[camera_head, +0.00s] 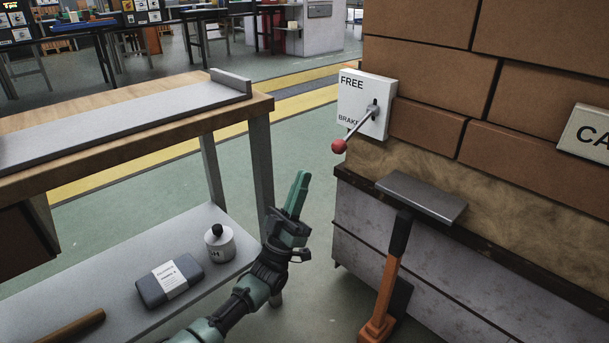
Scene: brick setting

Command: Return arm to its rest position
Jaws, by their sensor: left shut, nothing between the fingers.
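My left gripper (298,193) is in the middle of the head view, at the end of my green and black left arm that comes in from the lower left. Its green fingers point up, are shut together and hold nothing. My right gripper is not in view.
A white FREE/BRAKE box (353,92) with a red-knobbed lever (339,146) is on the brick wall (430,60). A wooden workbench (150,139) stands left; its lower shelf (120,310) holds a grey packet (155,291) and a white pot (222,250). An orange-handled tool (388,275) stands right.

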